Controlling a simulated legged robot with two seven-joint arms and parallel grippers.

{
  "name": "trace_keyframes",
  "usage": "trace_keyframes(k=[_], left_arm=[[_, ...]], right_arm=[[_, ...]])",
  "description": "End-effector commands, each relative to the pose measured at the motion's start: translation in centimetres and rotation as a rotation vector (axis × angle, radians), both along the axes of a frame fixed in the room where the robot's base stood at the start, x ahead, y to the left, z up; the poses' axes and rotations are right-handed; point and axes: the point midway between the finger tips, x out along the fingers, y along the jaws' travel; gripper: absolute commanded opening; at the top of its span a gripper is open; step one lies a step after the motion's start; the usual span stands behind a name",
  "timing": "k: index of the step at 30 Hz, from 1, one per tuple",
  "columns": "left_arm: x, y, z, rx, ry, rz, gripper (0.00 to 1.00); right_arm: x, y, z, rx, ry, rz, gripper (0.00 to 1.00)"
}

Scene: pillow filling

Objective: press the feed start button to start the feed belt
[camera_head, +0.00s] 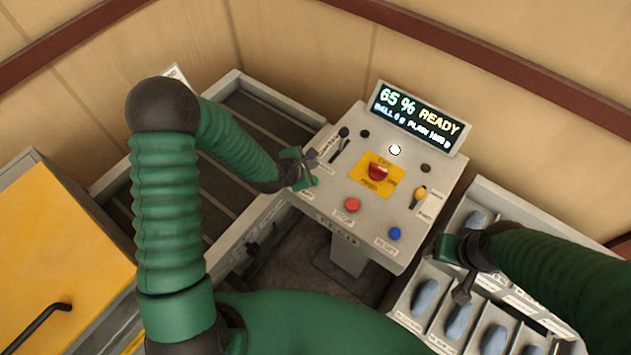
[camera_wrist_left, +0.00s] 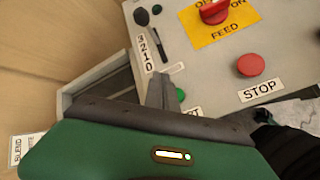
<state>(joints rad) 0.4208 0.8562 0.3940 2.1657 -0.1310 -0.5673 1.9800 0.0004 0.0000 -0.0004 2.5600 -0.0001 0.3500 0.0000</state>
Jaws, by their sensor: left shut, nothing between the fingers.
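The green start button (camera_head: 315,181) is at the left front edge of the grey control panel (camera_head: 340,190). In the left wrist view the green button (camera_wrist_left: 180,95) shows just right of my fingertips, partly hidden by them; its label is mostly covered. My left gripper (camera_head: 306,178) is shut and empty, with its tips right beside the button. I cannot tell whether they touch it. My right gripper (camera_head: 462,292) hangs over the bins at the lower right; its jaw opening is not clear.
The panel also carries a red stop button (camera_head: 353,204), a blue button (camera_head: 394,233), a red feed switch (camera_head: 377,172) and a lever (camera_head: 340,143). A display (camera_head: 419,117) reads 65 % READY. Bins of grey-blue items (camera_head: 425,297) stand right; a yellow cabinet (camera_head: 60,240) stands left.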

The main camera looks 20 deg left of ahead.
Motion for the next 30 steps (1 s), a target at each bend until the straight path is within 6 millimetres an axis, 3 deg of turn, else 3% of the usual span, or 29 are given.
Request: trace_keyframes(k=[1,10,30], left_arm=[[-0.1,0.0,-1.5,0.001,0.001,0.001,0.00],[-0.1,-0.6,-5.4,0.006,0.000,-0.001,0.00],[-0.1,-0.3,-5.8,0.003,-0.001,-0.001,0.00]], right_arm=[[0.0,0.0,-1.4,0.000,0.000,0.001,0.69],[0.0,0.1,-4.6,0.000,0.000,0.001,0.69],[0.0,0.1,-4.8,0.000,0.000,0.001,0.69]])
